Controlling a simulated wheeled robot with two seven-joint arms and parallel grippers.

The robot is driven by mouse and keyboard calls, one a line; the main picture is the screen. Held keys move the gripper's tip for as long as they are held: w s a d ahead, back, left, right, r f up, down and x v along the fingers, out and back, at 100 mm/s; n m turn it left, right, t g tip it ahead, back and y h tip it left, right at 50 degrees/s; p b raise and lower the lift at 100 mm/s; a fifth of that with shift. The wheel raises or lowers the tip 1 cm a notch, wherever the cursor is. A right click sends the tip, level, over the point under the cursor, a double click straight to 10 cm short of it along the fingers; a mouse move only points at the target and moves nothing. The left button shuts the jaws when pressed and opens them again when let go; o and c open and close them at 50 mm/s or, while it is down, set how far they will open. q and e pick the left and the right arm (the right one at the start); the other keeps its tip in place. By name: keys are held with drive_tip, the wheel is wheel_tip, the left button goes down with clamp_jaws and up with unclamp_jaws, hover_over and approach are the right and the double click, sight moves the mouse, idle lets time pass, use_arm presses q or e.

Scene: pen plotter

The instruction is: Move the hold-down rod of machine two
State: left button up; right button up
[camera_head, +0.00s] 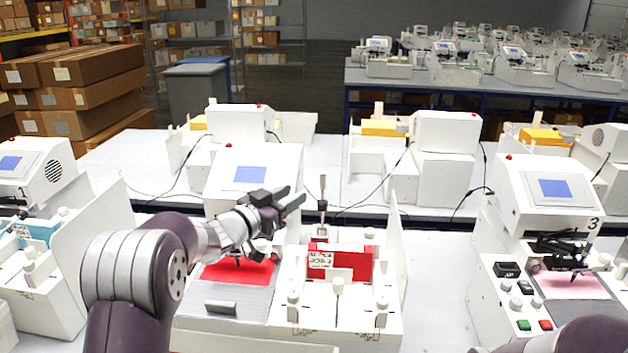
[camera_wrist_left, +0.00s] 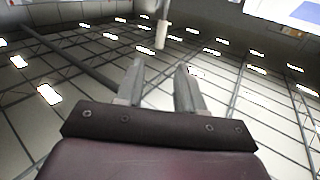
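Machine two (camera_head: 385,330) is the white plotter in the middle, with a blue screen, a red sheet and a red block in its right-hand tray. A thin upright rod with a pale upper end (camera_head: 322,187), which looks like the hold-down rod, stands behind the red block. My left gripper (camera_head: 291,203) is in front of the machine's screen housing, to the left of the rod and apart from it. In the left wrist view the left gripper (camera_wrist_left: 160,66) is open and empty, and a pale rod end (camera_wrist_left: 162,33) shows beyond the fingertips. My right gripper is out of view.
Machine three (camera_head: 548,205), marked 3, stands on the right, and another plotter (camera_head: 40,175) on the left. More machines (camera_head: 445,150) stand on the table behind. Stacked cardboard boxes (camera_head: 85,95) are at the back left. A bare strip of table lies between machines two and three.

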sight(321, 179)
use_arm(q)
drive_tip(key=p+x, duration=0.3)
drive_tip(key=x, duration=0.7)
drive_tip(key=shift+w+d+p, duration=0.15)
drive_tip(key=shift+d+p, duration=0.15)
drive_tip(key=shift+p, duration=0.1)
drive_tip(key=shift+w+d, duration=0.2)
drive_tip(key=shift+w, duration=0.4)
drive_tip(key=shift+w+d+f, duration=0.15)
drive_tip(key=shift+w+d, duration=0.05)
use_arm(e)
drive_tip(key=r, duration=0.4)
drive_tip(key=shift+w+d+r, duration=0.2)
use_arm(q)
drive_tip(key=shift+c, duration=0.4)
